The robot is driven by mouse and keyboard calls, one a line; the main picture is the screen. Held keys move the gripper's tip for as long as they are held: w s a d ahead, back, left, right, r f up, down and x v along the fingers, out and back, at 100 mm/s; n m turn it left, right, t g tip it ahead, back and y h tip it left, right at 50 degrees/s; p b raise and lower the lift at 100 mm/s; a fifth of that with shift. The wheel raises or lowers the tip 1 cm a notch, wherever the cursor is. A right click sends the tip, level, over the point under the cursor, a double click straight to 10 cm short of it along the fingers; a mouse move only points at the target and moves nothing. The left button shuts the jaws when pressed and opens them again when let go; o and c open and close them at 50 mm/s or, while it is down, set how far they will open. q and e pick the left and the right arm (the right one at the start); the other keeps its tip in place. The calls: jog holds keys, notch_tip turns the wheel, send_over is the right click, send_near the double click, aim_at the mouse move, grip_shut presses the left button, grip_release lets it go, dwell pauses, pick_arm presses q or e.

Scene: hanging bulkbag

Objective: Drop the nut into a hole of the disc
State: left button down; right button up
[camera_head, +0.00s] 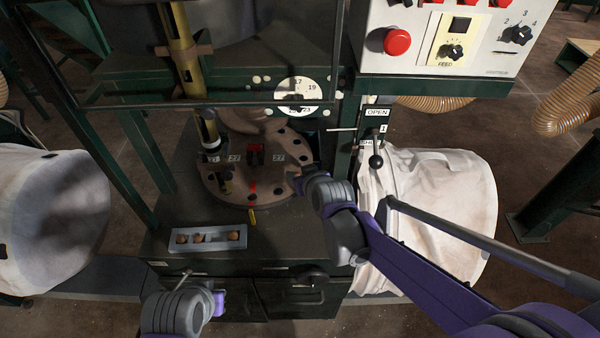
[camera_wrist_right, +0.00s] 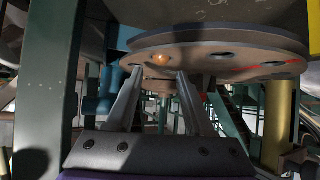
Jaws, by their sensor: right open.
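The round brown disc (camera_head: 225,185) lies on the machine's table, with dark holes around its rim and a red mark near its front. My right gripper (camera_head: 299,177) is at the disc's right edge in the head view. In the right wrist view, its two fingers (camera_wrist_right: 155,85) are apart with nothing between them. The disc (camera_wrist_right: 235,47) fills the upper part of that view. An orange-brown nut (camera_wrist_right: 162,58) shows at one of its holes, just beyond the fingertips. My left gripper (camera_head: 185,305) is low at the front; its fingers are not clear.
A grey tray (camera_head: 208,248) with a few brown nuts (camera_head: 198,238) stands left of the disc's front. A dark frame post (camera_head: 345,150) and a lever with a black knob (camera_head: 376,160) stand to the right. White bags hang on both sides.

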jog(key=p+v, duration=0.1)
jog(key=v, duration=1)
jog(key=s+d+m+g+h+p, duration=0.2)
jog(key=s+d+p, duration=0.1)
jog(key=s+d, duration=0.4)
jog(key=s+d+f+m+g+h+p, duration=0.1)
jog(key=s+d+m+g+p, duration=0.1)
jog(key=s+d, duration=0.5)
jog(key=s+g+p, duration=0.1)
jog(key=s+p, duration=0.1)
jog(key=s, duration=0.4)
jog(key=shift+h, duration=0.4)
